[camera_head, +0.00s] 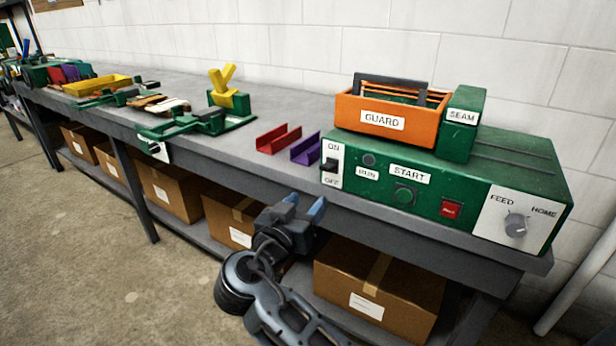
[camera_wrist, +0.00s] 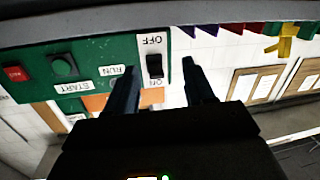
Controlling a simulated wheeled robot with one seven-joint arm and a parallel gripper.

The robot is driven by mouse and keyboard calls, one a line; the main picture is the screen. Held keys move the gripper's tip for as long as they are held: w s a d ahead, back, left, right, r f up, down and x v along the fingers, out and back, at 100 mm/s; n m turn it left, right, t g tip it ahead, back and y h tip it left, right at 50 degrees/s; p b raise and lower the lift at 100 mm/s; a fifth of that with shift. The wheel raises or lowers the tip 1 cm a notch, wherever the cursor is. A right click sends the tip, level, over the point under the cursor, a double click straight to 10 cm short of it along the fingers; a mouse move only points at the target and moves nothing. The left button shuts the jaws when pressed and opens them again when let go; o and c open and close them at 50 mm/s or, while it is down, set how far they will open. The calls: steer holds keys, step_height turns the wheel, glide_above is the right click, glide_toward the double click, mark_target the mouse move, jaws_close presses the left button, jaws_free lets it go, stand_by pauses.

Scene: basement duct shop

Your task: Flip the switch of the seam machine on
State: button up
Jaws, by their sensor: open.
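The green seam machine (camera_head: 455,190) stands on the bench at the right in the head view, with SEAM on its upright block. Its black switch (camera_head: 330,165) sits on a white plate at the left end of the front, between ON above and OFF below. I cannot tell which way it is set. In the wrist view, which is upside down, the switch (camera_wrist: 155,66) shows between my fingers. My gripper (camera_head: 305,204) is open and empty, in front of the bench edge, below and left of the switch and apart from it.
The front also carries a dark RUN lamp (camera_head: 369,159), a green START button (camera_head: 404,195), a red button (camera_head: 451,209) and a FEED/HOME knob (camera_head: 516,225). An orange guard (camera_head: 391,118) sits on top. Red (camera_head: 279,139) and purple (camera_head: 306,149) channels lie left of the machine.

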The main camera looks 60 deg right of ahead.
mark_target(324, 171)
steer(key=shift+d+r+m+g+h+p, duration=0.1)
steer(key=shift+d+r+m+g+p, duration=0.3)
steer(key=shift+d, duration=0.85)
steer(key=shift+d+r+m+g+h+p, duration=0.15)
steer(key=shift+d+r+m+g, duration=0.25)
steer(key=shift+d+r+m, duration=0.65)
steer(key=shift+d+r+m+g+h+p, duration=0.2)
steer(key=shift+d+r+g, duration=0.25)
steer(key=shift+d, duration=1)
steer(key=shift+c, duration=0.5)
